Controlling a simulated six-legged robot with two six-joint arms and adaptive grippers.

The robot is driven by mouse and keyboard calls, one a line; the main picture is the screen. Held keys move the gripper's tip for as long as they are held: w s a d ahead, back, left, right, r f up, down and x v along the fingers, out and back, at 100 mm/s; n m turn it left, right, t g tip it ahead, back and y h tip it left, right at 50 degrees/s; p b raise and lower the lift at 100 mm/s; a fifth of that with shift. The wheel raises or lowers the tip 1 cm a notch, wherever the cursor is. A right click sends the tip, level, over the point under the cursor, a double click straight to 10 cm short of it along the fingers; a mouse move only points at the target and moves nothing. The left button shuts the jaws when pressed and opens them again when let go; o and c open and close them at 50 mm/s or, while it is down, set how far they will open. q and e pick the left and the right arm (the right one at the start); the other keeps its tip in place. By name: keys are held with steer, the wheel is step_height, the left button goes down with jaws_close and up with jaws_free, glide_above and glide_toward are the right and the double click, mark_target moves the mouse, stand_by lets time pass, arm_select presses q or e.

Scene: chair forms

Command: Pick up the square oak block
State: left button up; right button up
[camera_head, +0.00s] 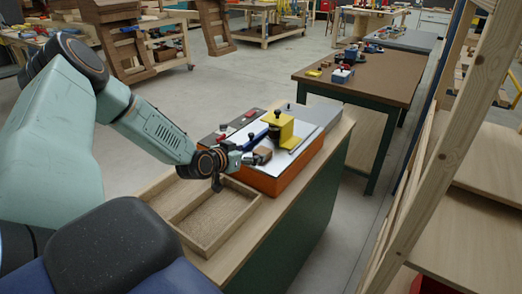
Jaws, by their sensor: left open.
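A small brown wooden block (263,154), which looks like the square oak block, rests on the pale top of an orange-sided machine (256,180) on the near bench. My left gripper (250,158) is open, just left of the block with its fingers pointing toward it. Whether the fingers touch the block or reach around it is too small to tell. My right gripper is not in view.
A yellow fixture (281,129) with a black knob stands on the machine just behind the block. A wooden two-part tray (213,240) lies below my left forearm. A wooden post (455,150) rises at the right. Another workbench (370,78) stands farther back.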

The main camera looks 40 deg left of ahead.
mark_target(263, 151)
arm_select(q)
steer(key=shift+w+d+f+b, duration=0.1)
steer(key=shift+w+d+b, duration=0.25)
steer(key=shift+w+b, duration=0.4)
steer(key=shift+w, duration=0.15)
steer(key=shift+w+a+f+b, duration=0.15)
steer(key=shift+w+f+b, duration=0.05)
steer(key=shift+f+b, duration=0.1)
steer(key=b+x, duration=0.2)
steer(key=x, duration=0.1)
steer(key=shift+f, duration=0.35)
steer(key=shift+w+b, duration=0.3)
steer(key=shift+w, duration=0.15)
steer(key=shift+w+f, duration=0.15)
steer(key=shift+w, duration=0.1)
steer(key=shift+w+a+f, duration=0.15)
steer(key=shift+w, duration=0.05)
steer(key=shift+s, duration=0.15)
steer(key=shift+c, duration=0.6)
steer(key=c, duration=1.1)
